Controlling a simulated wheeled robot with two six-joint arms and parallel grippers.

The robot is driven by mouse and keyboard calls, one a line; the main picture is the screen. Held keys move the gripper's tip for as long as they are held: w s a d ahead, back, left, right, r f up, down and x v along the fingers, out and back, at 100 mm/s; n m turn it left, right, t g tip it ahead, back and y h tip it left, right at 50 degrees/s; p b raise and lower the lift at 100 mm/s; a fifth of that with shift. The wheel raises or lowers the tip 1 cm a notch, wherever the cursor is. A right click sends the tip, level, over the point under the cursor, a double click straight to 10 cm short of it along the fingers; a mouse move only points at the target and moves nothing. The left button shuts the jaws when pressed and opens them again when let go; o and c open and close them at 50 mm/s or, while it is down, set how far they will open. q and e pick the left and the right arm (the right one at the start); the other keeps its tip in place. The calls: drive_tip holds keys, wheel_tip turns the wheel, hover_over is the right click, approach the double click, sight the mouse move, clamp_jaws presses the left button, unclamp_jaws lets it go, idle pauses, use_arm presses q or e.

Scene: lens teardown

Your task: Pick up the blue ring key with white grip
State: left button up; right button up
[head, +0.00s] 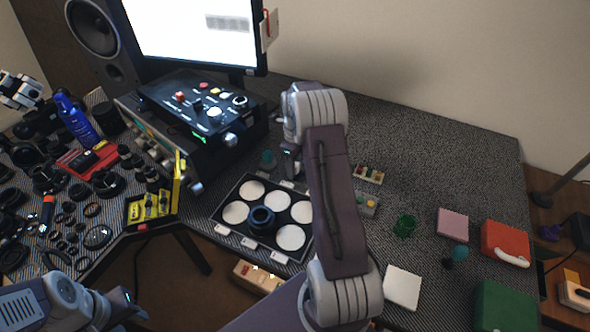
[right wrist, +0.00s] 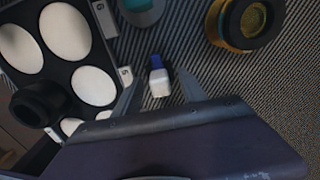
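The blue ring key with white grip (right wrist: 158,81) lies on the dark woven mat in the right wrist view, blue end pointing away from my gripper and white grip nearer. My right gripper (right wrist: 160,72) is open, with one finger on each side of the key and gaps to both. In the head view my right gripper (head: 289,163) is low over the mat behind the black tray, and I cannot make out the key there. My left gripper (head: 128,306) is at the lower left, away from the key; its fingers are too unclear to judge.
A black tray (head: 233,195) with white discs and a dark ring (head: 262,219) is close beside my right gripper. A gold-and-black ring (right wrist: 245,22) and a teal piece (right wrist: 143,10) lie beyond the key. A black control box (head: 205,105) stands behind left.

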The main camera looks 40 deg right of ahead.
sight(296, 164)
clamp_jaws()
drive_tip(key=shift+r, duration=0.15)
drive_tip(key=shift+r, duration=0.3)
drive_tip(key=r, duration=0.3)
drive_tip(key=shift+s+r+p, duration=0.25)
drive_tip(key=shift+r+p, duration=0.15)
drive_tip(key=s+r, duration=0.6)
drive_tip(key=s, duration=0.5)
drive_tip(key=shift+d+r, duration=0.2)
drive_tip(key=shift+d, duration=0.25)
